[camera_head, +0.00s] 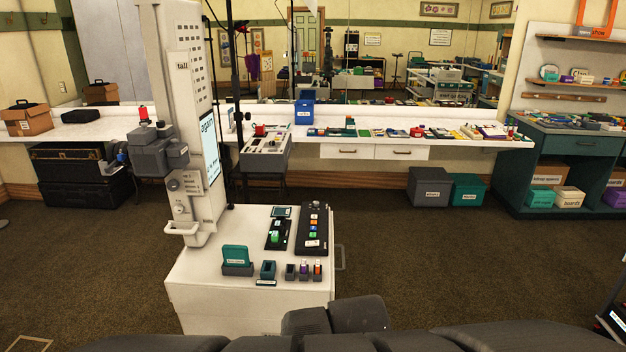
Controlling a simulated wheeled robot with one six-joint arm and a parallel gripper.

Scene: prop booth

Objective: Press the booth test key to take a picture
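The photo booth (183,110) is a tall white column left of centre, marked "tall" near its top. It has a lit screen (210,145), and a dark grey block with a red top juts from its left side. Below the screen are a round dark knob (173,184), a smaller round control (180,208) and a pale tray-like ledge (184,228). I cannot tell which control is the test key. No gripper fingers show; only dark grey rounded parts of my own body fill the bottom edge.
A white cabinet (215,295) adjoins the booth, carrying a black button panel (314,230), a green card holder (236,260) and small holders. A long white counter (400,143) with many props runs along the back. Carpet (430,260) is clear to the right.

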